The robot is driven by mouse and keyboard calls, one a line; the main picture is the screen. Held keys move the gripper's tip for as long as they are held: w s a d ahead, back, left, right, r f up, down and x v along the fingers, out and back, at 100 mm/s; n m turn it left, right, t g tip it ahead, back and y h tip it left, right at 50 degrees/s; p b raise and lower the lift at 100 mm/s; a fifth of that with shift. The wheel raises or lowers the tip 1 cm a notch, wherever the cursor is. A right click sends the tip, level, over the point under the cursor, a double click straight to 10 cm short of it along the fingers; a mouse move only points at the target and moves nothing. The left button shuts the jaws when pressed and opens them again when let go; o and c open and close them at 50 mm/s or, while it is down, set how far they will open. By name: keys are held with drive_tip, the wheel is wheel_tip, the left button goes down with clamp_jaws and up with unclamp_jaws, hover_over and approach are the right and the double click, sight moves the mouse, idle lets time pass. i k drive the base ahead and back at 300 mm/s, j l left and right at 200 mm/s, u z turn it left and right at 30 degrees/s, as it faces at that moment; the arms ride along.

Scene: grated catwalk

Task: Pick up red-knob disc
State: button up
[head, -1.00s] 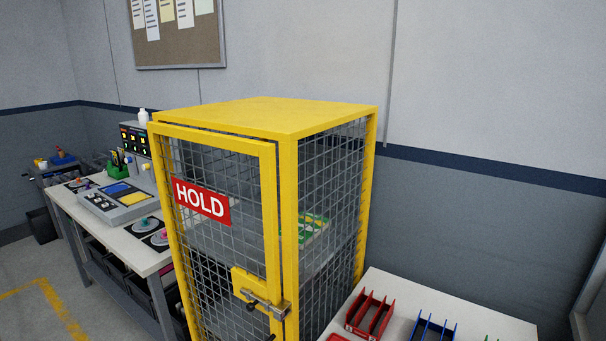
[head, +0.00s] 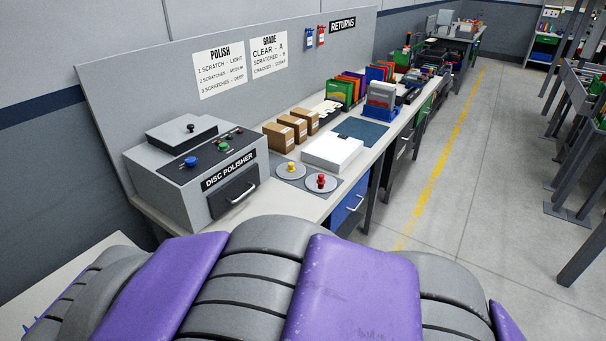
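The red-knob disc (head: 321,183) is a flat grey disc with a red knob in its middle. It lies on a dark mat near the front edge of the long workbench (head: 310,208). A similar disc with a yellow knob (head: 290,169) lies just behind and left of it on the same mat. Purple and grey segments of my own body fill the bottom of the view, in front of the bench. My gripper's fingers do not show.
A grey disc polisher (head: 195,168) stands left of the discs. A white box (head: 332,152) sits close behind them, with several brown cartons (head: 285,133) beyond. A blue drawer (head: 348,207) is under the bench. The floor (head: 440,200) to the right is clear around a yellow line.

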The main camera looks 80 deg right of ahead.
sight(317, 183)
drive_tip(key=z, duration=2.7)
drive_tip(key=i+l+u, duration=0.2)
drive_tip(key=i+l, duration=0.3)
drive_tip(key=i, duration=0.05)
